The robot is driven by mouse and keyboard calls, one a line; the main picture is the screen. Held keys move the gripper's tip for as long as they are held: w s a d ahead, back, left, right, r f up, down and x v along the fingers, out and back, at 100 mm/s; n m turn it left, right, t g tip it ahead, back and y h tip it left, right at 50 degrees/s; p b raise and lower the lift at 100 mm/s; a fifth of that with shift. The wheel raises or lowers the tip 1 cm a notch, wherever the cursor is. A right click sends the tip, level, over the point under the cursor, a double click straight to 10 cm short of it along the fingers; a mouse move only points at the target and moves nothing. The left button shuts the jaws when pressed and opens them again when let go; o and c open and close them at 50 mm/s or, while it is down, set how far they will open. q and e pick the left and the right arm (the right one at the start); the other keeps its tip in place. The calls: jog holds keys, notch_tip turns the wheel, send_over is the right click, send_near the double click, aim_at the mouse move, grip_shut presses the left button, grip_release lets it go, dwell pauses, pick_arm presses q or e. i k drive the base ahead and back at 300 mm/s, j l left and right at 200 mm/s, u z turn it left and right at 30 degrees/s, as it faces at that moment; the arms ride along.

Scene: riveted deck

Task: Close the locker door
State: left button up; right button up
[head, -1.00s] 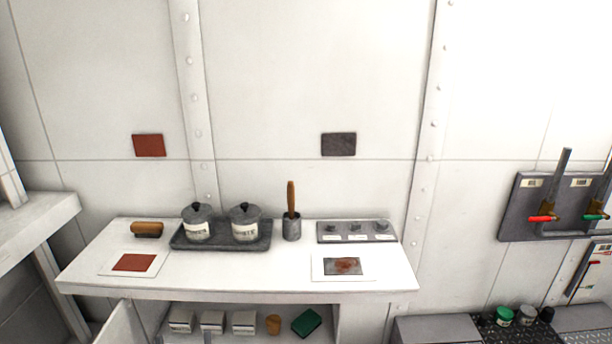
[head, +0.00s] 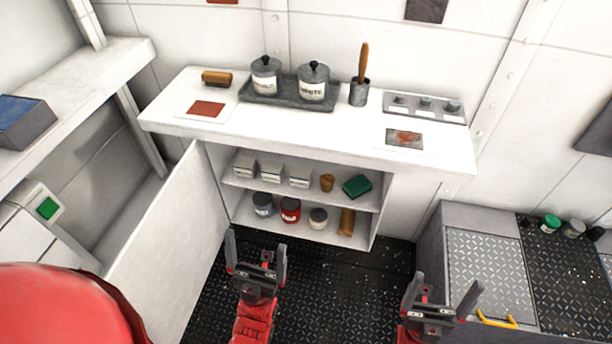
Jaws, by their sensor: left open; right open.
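The locker (head: 384,192) is a white cabinet under a white countertop, and its front stands open. Its white door (head: 172,245) is hinged at the cabinet's left side and swung out toward me, leaving the shelves exposed. My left gripper (head: 257,258) is open and empty, in front of the opening and to the right of the door, apart from it. My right gripper (head: 441,297) is open and empty, further right, in front of the grey chest. The near end of the door is partly hidden by a red rounded shape at the lower left.
Small boxes (head: 271,171), a green block (head: 357,186) and several cans (head: 290,210) fill the shelves. A tray with two pots (head: 288,92) stands on the countertop. A grey chest (head: 432,240) stands to the right. Dark tread-plate floor (head: 335,300) is clear between the door and the chest.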

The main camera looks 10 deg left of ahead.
aim_at(163, 270)
jog(key=k+l+u, duration=0.1)
jog(key=u, duration=1.55)
jog(key=k+u, duration=0.2)
jog(key=k, duration=0.3)
jog(key=i+l, duration=0.2)
jog(key=i, duration=0.2)
